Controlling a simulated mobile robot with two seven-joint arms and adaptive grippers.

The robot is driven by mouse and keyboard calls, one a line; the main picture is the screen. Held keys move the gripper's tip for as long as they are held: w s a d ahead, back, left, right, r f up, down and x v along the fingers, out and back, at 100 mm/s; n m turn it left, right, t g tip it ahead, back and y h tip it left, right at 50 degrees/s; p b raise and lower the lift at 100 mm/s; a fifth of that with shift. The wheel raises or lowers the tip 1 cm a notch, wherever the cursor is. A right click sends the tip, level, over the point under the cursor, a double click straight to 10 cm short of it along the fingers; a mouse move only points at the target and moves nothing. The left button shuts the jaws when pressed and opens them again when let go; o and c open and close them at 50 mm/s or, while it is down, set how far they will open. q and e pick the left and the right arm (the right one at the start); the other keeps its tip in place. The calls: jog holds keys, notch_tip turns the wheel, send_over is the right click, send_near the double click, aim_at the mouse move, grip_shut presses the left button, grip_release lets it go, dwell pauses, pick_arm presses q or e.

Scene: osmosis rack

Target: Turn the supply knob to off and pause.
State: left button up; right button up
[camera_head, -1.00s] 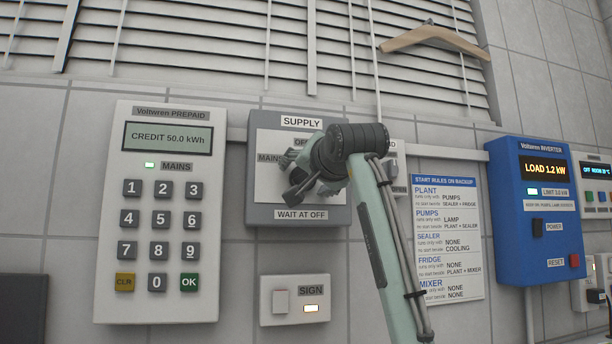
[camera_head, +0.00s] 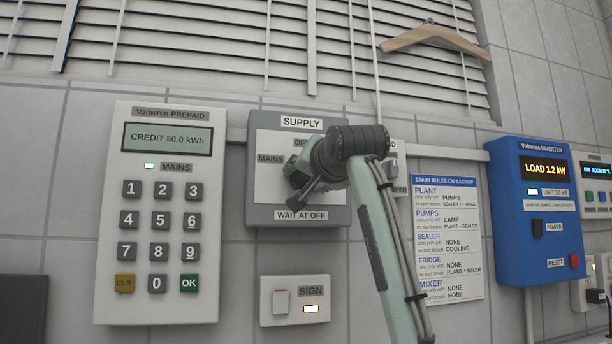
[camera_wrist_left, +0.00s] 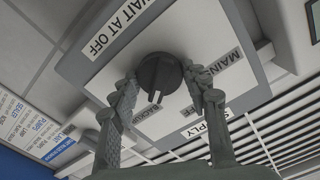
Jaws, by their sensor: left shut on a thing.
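The supply panel (camera_head: 262,205) is a grey-framed white plate on the tiled wall, labelled SUPPLY, MAINS and WAIT AT OFF. Its round dark supply knob (camera_wrist_left: 158,70) shows in the left wrist view, with a white mark facing down in that picture. I cannot tell exactly which label the mark lines up with. My left gripper (camera_head: 296,172) is at the panel, and its hand hides the knob in the head view.
A prepaid meter (camera_head: 157,290) reading CREDIT 50.0 kWh is to the left. A SIGN switch (camera_head: 280,302) is below. A rules sheet (camera_head: 447,240) and a blue inverter (camera_head: 540,255) reading LOAD 1.2 kW are to the right. A wooden hanger (camera_head: 435,37) hangs above, before blinds.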

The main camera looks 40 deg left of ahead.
pick_arm(q)
jog(key=n+p, duration=0.3)
jog(key=n, duration=0.3)
jog(key=shift+r+n, duration=0.15)
jog(key=shift+n, duration=0.25)
jog(key=shift+n+p, duration=0.75)
jog(key=shift+n, duration=1.35)
pick_arm(e)
jog(key=s+f+g, duration=0.1)
jog(key=s+f, duration=0.2)
jog(key=f, duration=1)
jog(key=shift+s+d, duration=0.2)
jog(key=shift+d, duration=0.05)
pick_arm(q)
jog(key=o, duration=1.2)
jog(key=shift+c, duration=0.2)
jog(key=shift+s, duration=0.1)
jog(key=v, duration=1.2)
